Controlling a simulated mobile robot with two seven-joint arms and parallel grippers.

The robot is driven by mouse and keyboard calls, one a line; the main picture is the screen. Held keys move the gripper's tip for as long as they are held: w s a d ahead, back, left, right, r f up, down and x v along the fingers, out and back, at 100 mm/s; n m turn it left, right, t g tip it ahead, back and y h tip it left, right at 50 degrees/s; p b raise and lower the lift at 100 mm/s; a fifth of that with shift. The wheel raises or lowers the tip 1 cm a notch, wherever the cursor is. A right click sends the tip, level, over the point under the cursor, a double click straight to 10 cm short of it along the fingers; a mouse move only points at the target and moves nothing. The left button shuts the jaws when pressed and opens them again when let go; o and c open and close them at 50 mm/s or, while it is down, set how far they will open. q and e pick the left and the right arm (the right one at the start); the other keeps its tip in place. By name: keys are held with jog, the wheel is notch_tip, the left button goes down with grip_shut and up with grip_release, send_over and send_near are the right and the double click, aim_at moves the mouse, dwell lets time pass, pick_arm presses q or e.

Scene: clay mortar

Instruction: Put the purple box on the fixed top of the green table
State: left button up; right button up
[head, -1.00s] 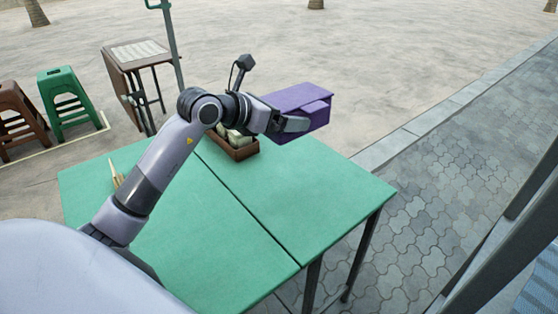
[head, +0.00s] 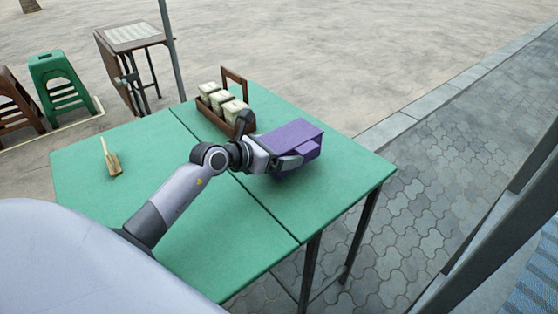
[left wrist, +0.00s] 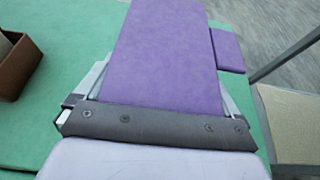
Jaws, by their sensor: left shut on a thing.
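The purple box (head: 298,135) is held in my left gripper (head: 286,163), over the right-hand section of the green table (head: 330,185). The box is low over the green surface; I cannot tell whether it touches. In the left wrist view the purple box (left wrist: 165,55) fills the middle between the fingers of my left gripper (left wrist: 158,125), with a small purple part jutting out on its right. A seam divides the green tabletop into a left and a right section. My right gripper is not in view.
A brown wooden carrier (head: 212,116) with pale blocks stands at the table's back, behind my gripper. A small wooden brush-like tool (head: 111,160) lies on the left section. The right section's front part is clear. Stools and a small brown table (head: 130,45) stand beyond.

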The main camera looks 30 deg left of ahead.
pick_arm(q)
jog(key=shift+f, duration=1.15)
jog(key=shift+f+b, duration=0.2)
jog(key=shift+b, duration=0.1)
jog(key=o, duration=0.8)
jog(key=shift+o, duration=0.2)
jog(key=shift+r, duration=0.2)
jog(key=p+v, duration=0.2)
jog(key=v, duration=1)
